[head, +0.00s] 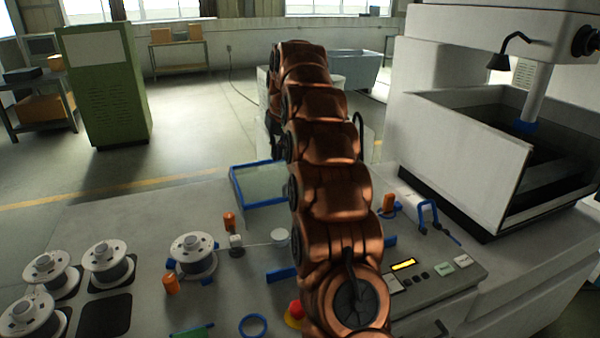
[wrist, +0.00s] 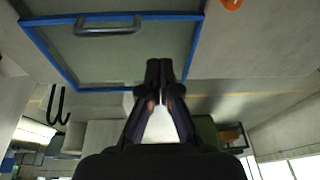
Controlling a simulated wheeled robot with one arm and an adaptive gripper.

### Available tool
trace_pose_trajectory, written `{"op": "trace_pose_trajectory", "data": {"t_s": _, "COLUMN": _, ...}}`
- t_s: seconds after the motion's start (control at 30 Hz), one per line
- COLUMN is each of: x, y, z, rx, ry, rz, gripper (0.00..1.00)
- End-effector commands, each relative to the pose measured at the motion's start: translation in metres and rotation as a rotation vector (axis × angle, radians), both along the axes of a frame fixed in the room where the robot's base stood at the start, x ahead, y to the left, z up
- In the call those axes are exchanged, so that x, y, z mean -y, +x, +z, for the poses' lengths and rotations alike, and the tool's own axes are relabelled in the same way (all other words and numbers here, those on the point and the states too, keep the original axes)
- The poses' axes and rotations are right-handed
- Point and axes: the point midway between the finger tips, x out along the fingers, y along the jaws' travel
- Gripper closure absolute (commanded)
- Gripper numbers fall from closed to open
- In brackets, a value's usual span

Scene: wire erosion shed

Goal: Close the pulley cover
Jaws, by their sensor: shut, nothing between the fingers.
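The pulley cover (head: 258,183) is a clear pane in a blue frame, standing raised at the back of the bench, left of my arm. In the wrist view the cover (wrist: 108,58) fills the upper left, with a grey bar handle (wrist: 108,29) near its top edge in the picture. My gripper (wrist: 160,68) is shut and empty; its fingertips appear in front of the cover's right side, apart from the handle. Whether they touch the pane I cannot tell. My arm hides the gripper in the head view. A pale pulley disc (head: 280,237) sits on the bench before the cover.
Several wire spools (head: 193,253) stand on the bench at left. A red emergency knob (head: 295,310) and a control panel (head: 430,275) lie close to my arm. The white machine tank (head: 470,165) stands at right. Open floor lies behind the bench.

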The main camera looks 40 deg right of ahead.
Motion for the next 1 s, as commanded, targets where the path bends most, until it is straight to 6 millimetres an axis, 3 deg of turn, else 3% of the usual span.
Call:
{"op": "trace_pose_trajectory", "data": {"t_s": 0.2, "x": 0.056, "y": 0.024, "z": -0.007, "rx": 0.043, "ry": -0.033, "rz": -0.043, "gripper": 1.00}}
{"op": "trace_pose_trajectory", "data": {"t_s": 0.4, "x": 0.089, "y": 0.034, "z": -0.014, "rx": 0.067, "ry": -0.058, "rz": -0.067, "gripper": 1.00}}
{"op": "trace_pose_trajectory", "data": {"t_s": 0.73, "x": 0.102, "y": 0.037, "z": -0.019, "rx": 0.078, "ry": -0.070, "rz": -0.075, "gripper": 1.00}}
{"op": "trace_pose_trajectory", "data": {"t_s": 1.0, "x": 0.103, "y": 0.043, "z": -0.038, "rx": 0.075, "ry": -0.068, "rz": -0.076, "gripper": 1.00}}
